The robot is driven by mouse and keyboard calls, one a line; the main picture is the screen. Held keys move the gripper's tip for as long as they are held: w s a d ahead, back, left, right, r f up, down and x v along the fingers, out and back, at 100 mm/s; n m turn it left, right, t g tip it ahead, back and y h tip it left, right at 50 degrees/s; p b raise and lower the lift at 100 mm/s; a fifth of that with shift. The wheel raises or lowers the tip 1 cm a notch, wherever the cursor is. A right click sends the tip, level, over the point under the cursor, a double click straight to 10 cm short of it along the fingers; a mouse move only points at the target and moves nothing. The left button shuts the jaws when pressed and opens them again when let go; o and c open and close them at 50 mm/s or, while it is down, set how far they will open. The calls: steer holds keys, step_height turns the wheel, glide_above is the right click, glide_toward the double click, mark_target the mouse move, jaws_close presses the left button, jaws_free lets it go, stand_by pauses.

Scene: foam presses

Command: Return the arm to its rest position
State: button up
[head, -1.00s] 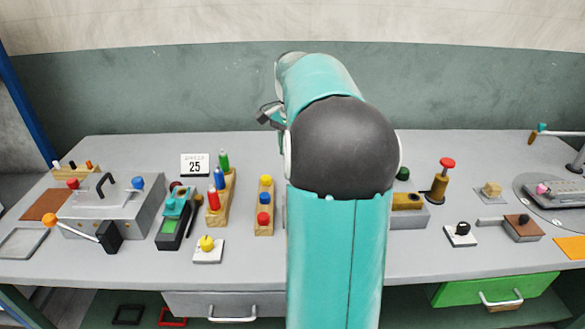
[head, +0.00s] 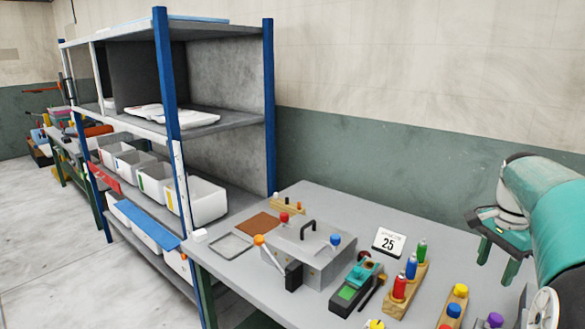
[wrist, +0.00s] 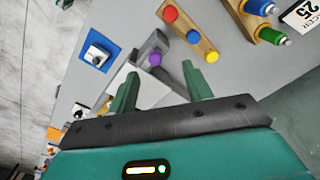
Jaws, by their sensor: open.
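My teal arm (head: 560,215) is at the right edge of the head view, bent over the workbench (head: 330,205). My gripper (head: 497,262) hangs from its wrist above the bench's right part, fingers pointing down. In the wrist view its two green fingers (wrist: 160,90) stand well apart with nothing held between them. Beyond the fingers lie a purple knob (wrist: 155,59) and a wooden strip (wrist: 188,32) with red, blue and yellow knobs. Both look apart from the fingers. Most of my arm is cut off by the picture edge.
A blue-posted shelf (head: 165,100) with white bins stands left. Floor (head: 50,240) at far left is clear.

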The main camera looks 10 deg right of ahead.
steer(key=s+a+r+n+t, duration=0.15)
steer(key=a+n, duration=0.75)
steer(key=a, duration=1.2)
steer(key=s+a+f+n+t, duration=0.3)
steer(key=s+a+f+n, duration=0.3)
steer(key=a, duration=0.7)
steer(key=s+n, duration=0.2)
steer(key=s, duration=0.2)
steer(key=shift+a+t+y, duration=0.25)
steer(key=shift+t+y, duration=0.05)
steer(key=shift+t, duration=0.05)
steer(key=c, duration=0.3)
steer(key=shift+w+d, duration=0.1)
steer(key=shift+d, duration=0.1)
